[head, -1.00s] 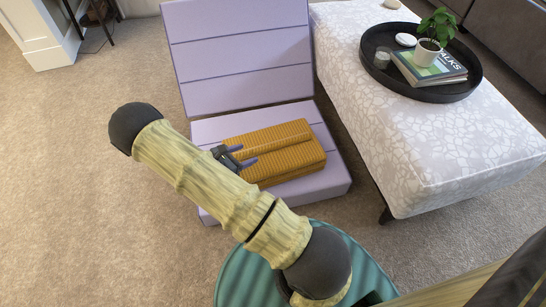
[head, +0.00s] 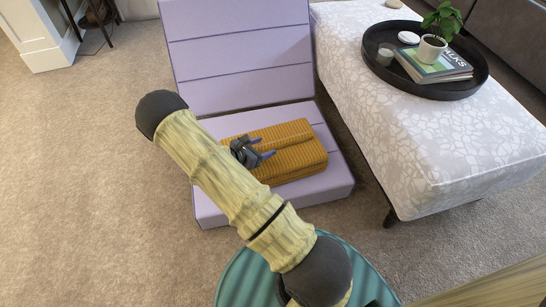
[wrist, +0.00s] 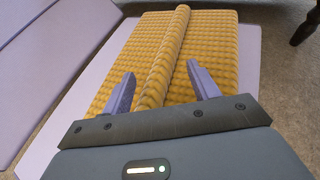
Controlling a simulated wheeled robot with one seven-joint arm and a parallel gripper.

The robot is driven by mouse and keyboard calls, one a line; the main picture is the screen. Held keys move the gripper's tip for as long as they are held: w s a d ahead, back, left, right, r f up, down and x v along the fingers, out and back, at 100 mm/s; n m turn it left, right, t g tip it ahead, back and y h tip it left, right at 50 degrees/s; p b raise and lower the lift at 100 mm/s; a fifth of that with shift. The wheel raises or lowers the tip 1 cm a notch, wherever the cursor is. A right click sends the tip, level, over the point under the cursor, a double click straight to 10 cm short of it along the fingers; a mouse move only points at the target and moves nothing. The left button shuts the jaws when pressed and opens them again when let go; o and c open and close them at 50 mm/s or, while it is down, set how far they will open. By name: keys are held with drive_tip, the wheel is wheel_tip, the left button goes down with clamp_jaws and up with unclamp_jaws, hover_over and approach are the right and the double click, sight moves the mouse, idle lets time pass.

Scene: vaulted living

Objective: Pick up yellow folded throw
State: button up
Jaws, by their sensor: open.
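The yellow folded throw (head: 298,160) lies on the seat of a low lavender floor chair (head: 215,205). It is ribbed mustard-yellow, with a raised rolled fold along its top. My gripper (head: 265,150) is over the throw's left part in the head view, its purple fingers pointing right. In the wrist view my gripper (wrist: 160,90) is open, one finger on each side of the raised fold of the throw (wrist: 215,45). Nothing is held. I cannot tell whether the fingertips touch the cloth. My arm hides part of the chair's left side in the head view.
A patterned white ottoman (head: 440,150) stands to the right of the chair. It bears a black round tray (head: 470,88) with a plant (head: 434,40) and books. The chair's lavender backrest (head: 240,60) rises behind the throw. Carpet (head: 70,190) at the left is clear.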

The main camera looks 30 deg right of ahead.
sight(272, 144)
drive_tip(key=b+x, duration=0.1)
drive_tip(key=x, duration=0.2)
drive_tip(key=shift+a+f, duration=0.1)
drive_tip(key=shift+w, duration=0.2)
drive_tip(key=shift+s+d, duration=0.2)
drive_tip(key=shift+d, duration=0.05)
drive_tip(key=c, duration=0.7)
drive_tip(key=shift+a, duration=0.3)
clamp_jaws()
